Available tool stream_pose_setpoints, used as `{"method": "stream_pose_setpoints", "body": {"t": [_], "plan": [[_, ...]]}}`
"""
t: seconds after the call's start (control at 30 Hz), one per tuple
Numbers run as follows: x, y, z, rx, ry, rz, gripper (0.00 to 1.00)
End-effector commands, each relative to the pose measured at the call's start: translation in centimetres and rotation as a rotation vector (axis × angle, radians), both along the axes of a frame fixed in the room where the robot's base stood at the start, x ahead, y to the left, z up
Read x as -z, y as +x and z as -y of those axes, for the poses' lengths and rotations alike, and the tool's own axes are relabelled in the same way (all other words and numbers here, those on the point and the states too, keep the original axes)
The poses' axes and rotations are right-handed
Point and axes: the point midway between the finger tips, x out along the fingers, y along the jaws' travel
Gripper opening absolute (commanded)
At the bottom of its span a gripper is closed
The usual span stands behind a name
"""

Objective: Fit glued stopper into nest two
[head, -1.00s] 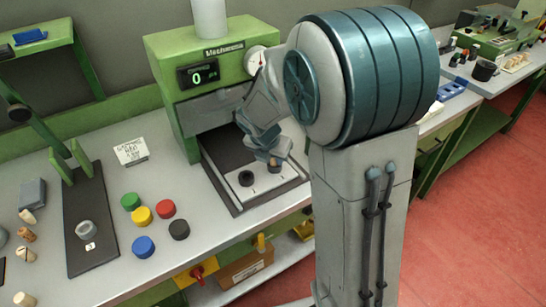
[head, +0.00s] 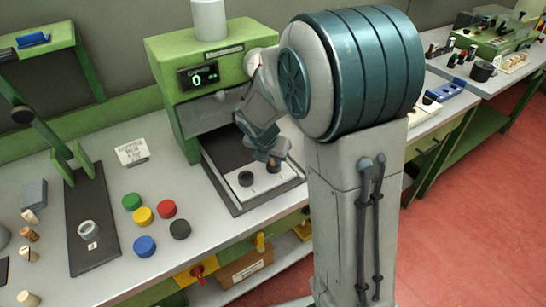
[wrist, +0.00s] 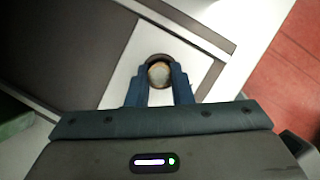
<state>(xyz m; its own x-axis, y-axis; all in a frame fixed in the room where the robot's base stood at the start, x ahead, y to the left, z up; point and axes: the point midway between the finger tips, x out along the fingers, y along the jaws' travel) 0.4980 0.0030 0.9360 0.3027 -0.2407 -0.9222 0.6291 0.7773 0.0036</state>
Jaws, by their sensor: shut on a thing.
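My gripper (head: 270,156) is inside the green press, low over a light plate (head: 262,190) on the press bed. In the wrist view my gripper (wrist: 159,82) has its two blue fingers shut on the pale round top of the stopper (wrist: 158,73). A dark ring, seemingly nest two (wrist: 158,57), shows around the stopper's far edge. The stopper (head: 273,166) is a small brown patch under the fingers in the head view. A dark round nest (head: 245,178) stands to its left on the plate. How deep the stopper sits is hidden.
The press (head: 195,60) has a display reading 0. Several coloured caps, including a yellow one (head: 143,215), lie on the bench left of it. A dark stand (head: 90,250) holds a grey ring (head: 88,228). Loose corks lie at far left.

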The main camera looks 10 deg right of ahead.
Motion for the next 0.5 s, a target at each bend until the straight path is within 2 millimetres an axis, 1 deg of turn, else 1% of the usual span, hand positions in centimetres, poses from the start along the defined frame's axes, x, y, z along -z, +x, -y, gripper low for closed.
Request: {"method": "stream_pose_setpoints", "body": {"t": [0.03,0.5], "plan": [[1.66,-1.03,0.07,0.004,-0.003,-0.038,0.0],[1.35,-1.47,0.17,0.005,-0.004,-0.034,0.0]]}}
